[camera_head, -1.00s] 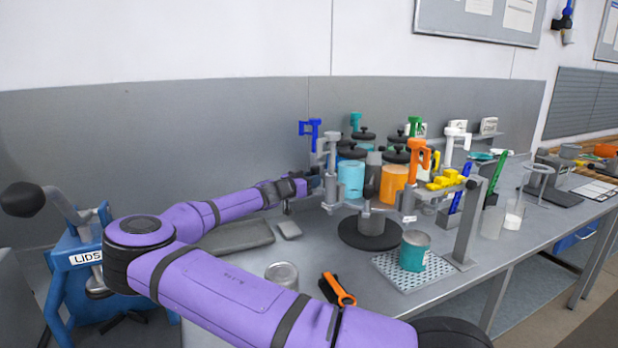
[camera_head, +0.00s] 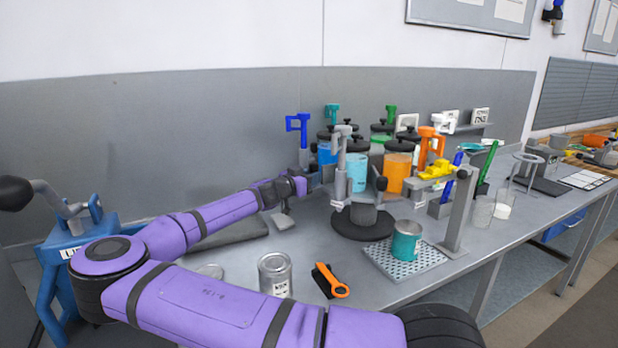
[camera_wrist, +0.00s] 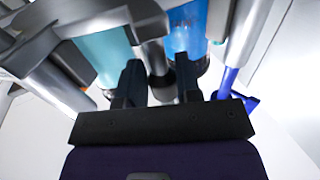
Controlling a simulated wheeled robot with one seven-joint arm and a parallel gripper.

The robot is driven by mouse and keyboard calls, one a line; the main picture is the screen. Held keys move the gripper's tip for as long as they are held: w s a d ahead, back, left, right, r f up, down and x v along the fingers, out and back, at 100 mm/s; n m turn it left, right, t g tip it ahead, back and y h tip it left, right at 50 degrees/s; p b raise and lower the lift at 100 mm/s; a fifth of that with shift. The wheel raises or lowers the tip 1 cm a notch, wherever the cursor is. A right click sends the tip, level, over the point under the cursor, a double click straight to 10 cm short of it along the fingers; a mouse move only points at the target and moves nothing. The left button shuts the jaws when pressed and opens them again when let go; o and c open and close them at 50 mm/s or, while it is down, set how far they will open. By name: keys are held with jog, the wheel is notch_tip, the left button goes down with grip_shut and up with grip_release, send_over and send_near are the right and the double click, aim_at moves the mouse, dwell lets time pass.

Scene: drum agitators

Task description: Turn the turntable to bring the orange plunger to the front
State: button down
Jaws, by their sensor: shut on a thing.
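The turntable (camera_head: 362,224) has a dark round base and carries several lidded jars with plungers around it. The orange plunger (camera_head: 430,143) stands at its right side, by the orange jar (camera_head: 396,176). A grey plunger (camera_head: 342,152) stands nearer the front left, beside the cyan jar (camera_head: 357,172). A blue plunger (camera_head: 300,128) is at the left, by a blue jar (camera_head: 326,152). My gripper (camera_head: 306,184) is at the turntable's left side. In the wrist view its fingers (camera_wrist: 160,82) are shut on a grey post (camera_wrist: 158,62) between the cyan and blue jars. The exact contact is partly hidden.
A teal can (camera_head: 406,240) sits on a perforated tray (camera_head: 410,262) just in front of the turntable. A grey stand with a yellow clamp (camera_head: 437,170) rises at its right.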

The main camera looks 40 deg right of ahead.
jog(key=shift+s+d, duration=0.3)
jog(key=shift+s, duration=0.05)
jog(key=c, duration=0.8)
grip_release()
jog(key=shift+d, duration=0.2)
jog(key=shift+w+a, duration=0.1)
jog(key=shift+a, duration=0.05)
jog(key=shift+w+a, duration=0.1)
jog(key=shift+a, duration=0.1)
jog(key=s+a, duration=0.1)
jog(key=a, duration=0.9)
jog(key=shift+a, duration=0.25)
